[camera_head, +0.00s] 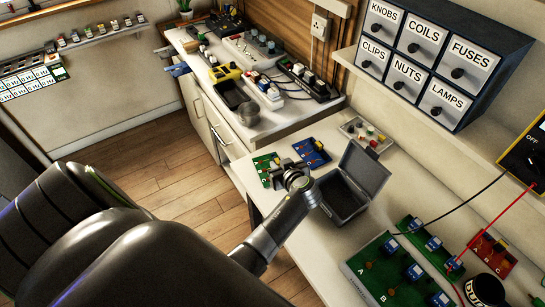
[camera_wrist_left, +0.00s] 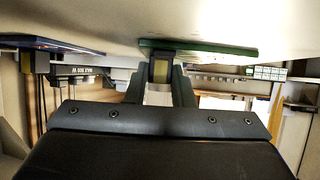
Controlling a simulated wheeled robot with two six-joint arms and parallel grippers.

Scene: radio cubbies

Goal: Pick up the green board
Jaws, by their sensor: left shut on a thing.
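The small green board (camera_head: 263,172) is at the left edge of the white desk, left of a blue board (camera_head: 314,155). My left gripper (camera_head: 279,164) reaches in over the desk and is shut on the green board, at a dark block standing on it. In the left wrist view the picture is upside down: the green board (camera_wrist_left: 215,51) shows edge-on against the pale desk top, with the shut fingers (camera_wrist_left: 160,72) at the block. The blue board (camera_wrist_left: 55,45) is off to the left there. I cannot tell whether the green board is clear of the desk. My right gripper is not in view.
An open grey case (camera_head: 345,205) stands close to the right of my left gripper. A larger green board (camera_head: 385,275) with blue parts lies at the front right, near a red board (camera_head: 490,250). Labelled drawers (camera_head: 440,60) hang above. Bare desk lies in front of the case.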

